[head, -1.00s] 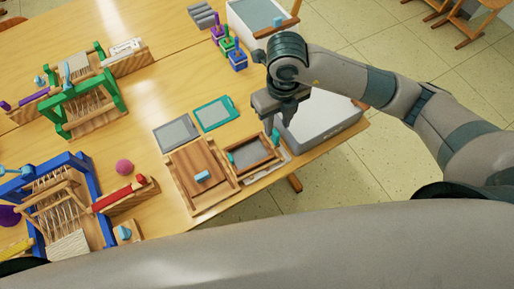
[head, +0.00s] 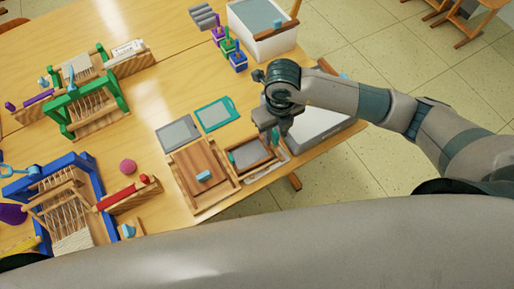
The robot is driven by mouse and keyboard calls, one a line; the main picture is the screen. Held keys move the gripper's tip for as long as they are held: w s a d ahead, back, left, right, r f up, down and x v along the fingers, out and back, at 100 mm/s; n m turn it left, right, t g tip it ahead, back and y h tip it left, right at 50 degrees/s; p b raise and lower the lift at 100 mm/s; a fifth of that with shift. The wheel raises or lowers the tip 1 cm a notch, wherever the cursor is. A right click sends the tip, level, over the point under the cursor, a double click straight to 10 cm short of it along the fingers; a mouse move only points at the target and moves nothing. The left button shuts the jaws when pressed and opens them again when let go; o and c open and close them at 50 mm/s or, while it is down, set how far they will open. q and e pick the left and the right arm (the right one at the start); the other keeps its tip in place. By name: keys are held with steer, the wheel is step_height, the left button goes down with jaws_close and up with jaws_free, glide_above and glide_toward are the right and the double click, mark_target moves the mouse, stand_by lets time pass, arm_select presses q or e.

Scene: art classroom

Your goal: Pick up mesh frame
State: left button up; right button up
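A wooden frame (head: 267,163) with a grey mesh panel (head: 247,153) lies at the near edge of the table, with small teal pieces at its left and right sides. A flat grey mesh frame (head: 178,133) and a flat teal-rimmed mesh frame (head: 215,113) lie behind it. My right gripper (head: 272,134) points down at the wooden frame's far right corner, close to the teal piece there. Its fingers are small and partly hidden, so I cannot tell whether they touch it or are open. My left gripper is out of view.
A wooden press board (head: 199,178) lies left of the wooden frame. A grey-white tub (head: 318,122) stands right, partly behind my arm. Green loom (head: 92,101), blue loom (head: 70,200) and pink ball (head: 127,166) occupy the left.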

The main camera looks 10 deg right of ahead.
stand_by(0.3)
jaws_close()
steer(key=shift+r, duration=0.1)
step_height(320, 180, up, 9)
steer(key=shift+w+f+b, duration=0.1)
steer(key=shift+f+b, duration=0.1)
steer(key=shift+b, duration=0.9)
steer(key=shift+r, duration=0.65)
